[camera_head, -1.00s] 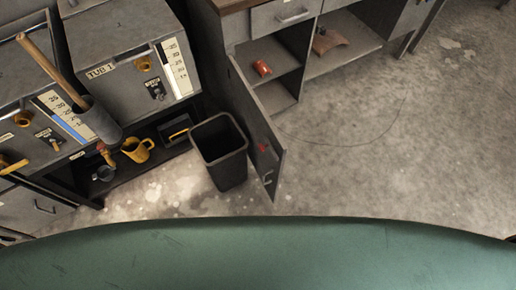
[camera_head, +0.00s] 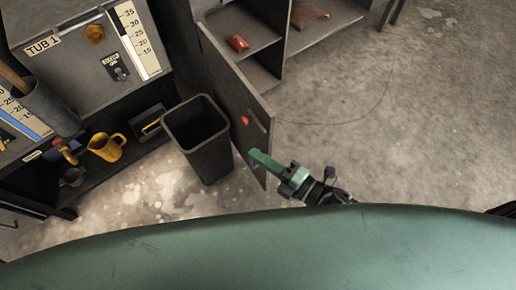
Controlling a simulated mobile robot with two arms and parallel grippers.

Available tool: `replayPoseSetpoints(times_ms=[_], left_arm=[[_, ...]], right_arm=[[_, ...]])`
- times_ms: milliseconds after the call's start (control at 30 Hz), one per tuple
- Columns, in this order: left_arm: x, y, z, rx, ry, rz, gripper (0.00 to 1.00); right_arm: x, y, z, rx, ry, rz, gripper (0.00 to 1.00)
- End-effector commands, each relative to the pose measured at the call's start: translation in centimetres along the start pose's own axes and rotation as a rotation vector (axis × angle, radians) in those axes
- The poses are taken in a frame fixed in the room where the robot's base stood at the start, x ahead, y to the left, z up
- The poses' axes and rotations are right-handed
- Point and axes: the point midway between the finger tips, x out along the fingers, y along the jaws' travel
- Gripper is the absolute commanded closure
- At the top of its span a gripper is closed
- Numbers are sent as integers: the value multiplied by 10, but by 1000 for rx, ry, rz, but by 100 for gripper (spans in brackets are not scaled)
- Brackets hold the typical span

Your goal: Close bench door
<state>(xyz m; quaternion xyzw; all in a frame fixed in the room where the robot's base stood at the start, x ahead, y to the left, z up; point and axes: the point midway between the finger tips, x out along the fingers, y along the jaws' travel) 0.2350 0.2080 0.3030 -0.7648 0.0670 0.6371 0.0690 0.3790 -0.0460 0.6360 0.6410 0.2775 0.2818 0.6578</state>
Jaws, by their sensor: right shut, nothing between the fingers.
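The grey bench door (camera_head: 228,88) stands open, swung out from the bench cabinet (camera_head: 262,15) toward me. It has a handle and a red spot on its face near the free edge. My right gripper (camera_head: 258,158) has green fingers and is shut and empty. In the picture its fingertips lie at the lower free end of the door, on the right side; I cannot tell whether they touch it. My left gripper is out of view.
A black bin (camera_head: 203,150) stands just left of the open door. A red object (camera_head: 238,43) lies on the cabinet shelf. A yellow jug (camera_head: 107,147) sits under the tub unit (camera_head: 85,60). The floor (camera_head: 400,130) to the right is clear.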

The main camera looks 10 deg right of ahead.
Motion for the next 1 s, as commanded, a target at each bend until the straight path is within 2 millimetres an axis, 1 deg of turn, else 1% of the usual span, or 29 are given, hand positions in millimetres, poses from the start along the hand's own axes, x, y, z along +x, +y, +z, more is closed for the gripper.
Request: replayPoseSetpoints(times_ms=[33,400,500,633,800,1000], left_arm=[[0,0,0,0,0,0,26],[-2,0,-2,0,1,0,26],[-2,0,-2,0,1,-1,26],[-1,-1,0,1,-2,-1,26],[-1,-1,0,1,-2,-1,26],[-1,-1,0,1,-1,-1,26]], right_arm=[[10,2,1,-1,-1,3,100],[88,1,2,3,-2,1,100],[79,-1,19,-1,-4,-5,100],[74,-1,32,3,-3,-3,100],[72,-1,39,4,-4,-3,100],[72,-1,40,5,-4,-2,100]])
